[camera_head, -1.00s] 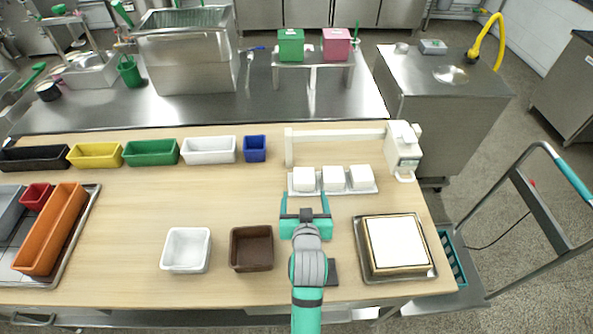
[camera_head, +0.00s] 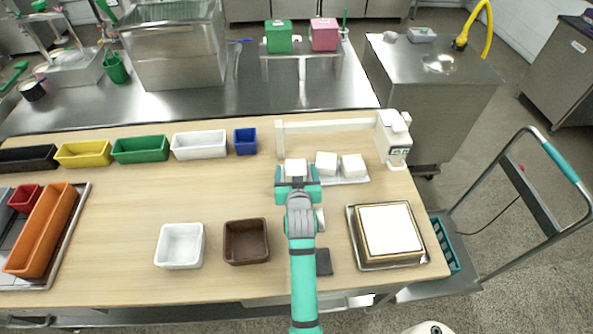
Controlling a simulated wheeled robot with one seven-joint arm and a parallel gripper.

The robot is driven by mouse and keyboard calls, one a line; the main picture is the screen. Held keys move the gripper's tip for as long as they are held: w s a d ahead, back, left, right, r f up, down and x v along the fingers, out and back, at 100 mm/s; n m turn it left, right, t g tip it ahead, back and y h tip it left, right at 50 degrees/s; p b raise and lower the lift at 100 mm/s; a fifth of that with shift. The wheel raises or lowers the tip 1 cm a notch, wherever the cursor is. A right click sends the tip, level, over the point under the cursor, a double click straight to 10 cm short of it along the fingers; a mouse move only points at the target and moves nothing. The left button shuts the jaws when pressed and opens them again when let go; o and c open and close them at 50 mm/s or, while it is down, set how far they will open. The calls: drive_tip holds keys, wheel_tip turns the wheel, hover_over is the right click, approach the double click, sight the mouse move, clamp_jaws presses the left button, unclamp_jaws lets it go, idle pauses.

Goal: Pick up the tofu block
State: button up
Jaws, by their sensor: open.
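Three white tofu blocks sit in a row on a white tray (camera_head: 345,182) towards the back right of the wooden table. The left block (camera_head: 295,168) is partly hidden by my gripper, the middle block (camera_head: 326,163) and right block (camera_head: 353,166) are clear. My gripper (camera_head: 297,175) is teal and open, with its fingertips at the left block, one on each side of it. Whether the fingers touch the block cannot be told.
A brown bin (camera_head: 246,242) and a white bin (camera_head: 180,246) stand at the front. Coloured bins line the back left. The table's middle left is clear.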

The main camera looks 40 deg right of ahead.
drive_tip(key=c, duration=0.9)
drive_tip(key=shift+d, duration=0.1)
drive_tip(key=shift+r, duration=0.15)
